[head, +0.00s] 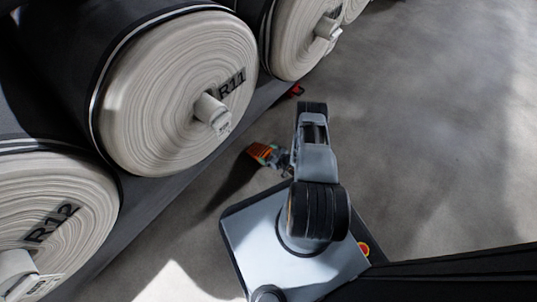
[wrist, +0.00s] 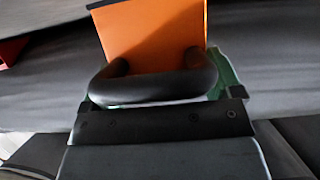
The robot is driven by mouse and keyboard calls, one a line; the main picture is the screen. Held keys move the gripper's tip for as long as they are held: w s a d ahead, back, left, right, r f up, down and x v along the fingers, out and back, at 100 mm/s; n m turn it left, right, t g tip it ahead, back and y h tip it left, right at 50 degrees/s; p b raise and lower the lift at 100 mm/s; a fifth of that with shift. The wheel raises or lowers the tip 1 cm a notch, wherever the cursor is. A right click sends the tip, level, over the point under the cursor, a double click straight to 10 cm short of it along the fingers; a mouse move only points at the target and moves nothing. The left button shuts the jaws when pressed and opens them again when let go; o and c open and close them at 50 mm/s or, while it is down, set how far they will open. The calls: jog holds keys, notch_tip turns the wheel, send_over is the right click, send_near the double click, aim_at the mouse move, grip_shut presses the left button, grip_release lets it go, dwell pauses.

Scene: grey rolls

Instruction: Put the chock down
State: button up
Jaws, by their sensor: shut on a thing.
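An orange chock (wrist: 152,38) fills the upper middle of the wrist view, with its dark rounded handle (wrist: 155,88) across its near side. My gripper (wrist: 155,105) is shut on the chock at this handle; its fingertips are mostly hidden. In the head view the chock (head: 262,152) shows small and orange at the end of my arm, left of the arm links, beside the roll marked R11. My gripper (head: 280,160) is partly hidden there by the arm. I cannot tell whether the chock touches the floor.
Large pale rolls stand along the left: R12 (head: 70,215), R11 (head: 170,85) and another (head: 300,35) behind. A dark rail (head: 150,205) runs under them. A small red thing (head: 296,91) lies by the rail farther back. Grey floor (head: 440,130) is clear to the right.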

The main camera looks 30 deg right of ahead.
jog(key=shift+f, duration=0.55)
